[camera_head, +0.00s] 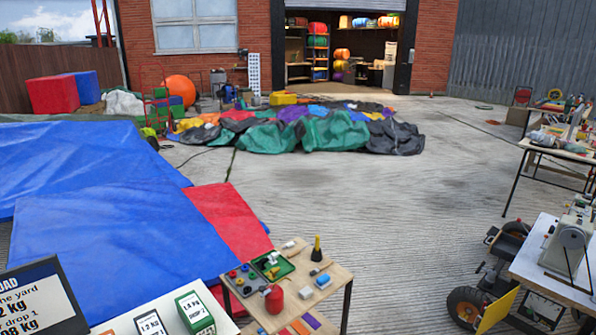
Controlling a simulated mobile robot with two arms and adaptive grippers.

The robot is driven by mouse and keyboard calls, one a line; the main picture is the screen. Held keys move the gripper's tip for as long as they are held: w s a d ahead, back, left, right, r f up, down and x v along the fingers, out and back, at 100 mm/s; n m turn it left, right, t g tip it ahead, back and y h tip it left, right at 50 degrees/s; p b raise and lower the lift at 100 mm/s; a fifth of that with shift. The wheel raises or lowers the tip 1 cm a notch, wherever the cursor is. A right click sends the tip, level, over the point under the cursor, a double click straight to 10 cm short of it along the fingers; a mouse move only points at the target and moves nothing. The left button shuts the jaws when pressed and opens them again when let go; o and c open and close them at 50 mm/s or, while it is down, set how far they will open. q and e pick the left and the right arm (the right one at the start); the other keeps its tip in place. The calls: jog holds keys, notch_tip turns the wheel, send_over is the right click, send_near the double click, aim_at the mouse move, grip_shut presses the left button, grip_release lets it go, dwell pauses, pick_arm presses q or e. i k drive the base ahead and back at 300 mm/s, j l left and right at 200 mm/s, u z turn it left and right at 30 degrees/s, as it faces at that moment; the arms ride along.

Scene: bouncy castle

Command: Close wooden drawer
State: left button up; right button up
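I cannot make out a wooden drawer in the head view. The nearest wooden piece is a small wooden table (328,275) at the bottom centre, with a lower shelf partly cut off by the frame's bottom edge. No drawer front shows clearly on it. On its top lie a green tray (272,264), a red rounded item (274,298), a black and yellow cone-shaped item (317,249) and several small parts. Neither of my grippers is in view.
A wheeled machine (466,303) and a table with a sewing machine (570,238) stand at the right. Blue tarpaulin (110,235) and a red sheet (228,222) cover the left ground. Crumpled fabric (320,131) lies further back. Concrete (400,210) is clear in the middle.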

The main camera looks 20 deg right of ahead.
aim_at(505, 247)
jog(key=i+l+z, duration=0.3)
jog(key=i+z, duration=0.15)
jog(key=i+l+z, duration=0.2)
jog(key=i+z, duration=0.65)
jog(key=i+j+z, duration=0.25)
jog(key=i+z, duration=0.4)
jog(key=i, duration=0.25)
jog(key=i+j+z, duration=0.2)
jog(key=i, duration=0.25)
jog(key=i+z, duration=0.2)
jog(key=i, duration=0.2)
jog(key=i+j+z, duration=0.2)
jog(key=i, duration=0.25)
jog(key=i+j, duration=0.15)
jog(key=j, duration=0.25)
jog(key=i+j+z, duration=0.1)
jog(key=j, duration=0.3)
jog(key=i+j, duration=0.1)
jog(key=j, duration=0.3)
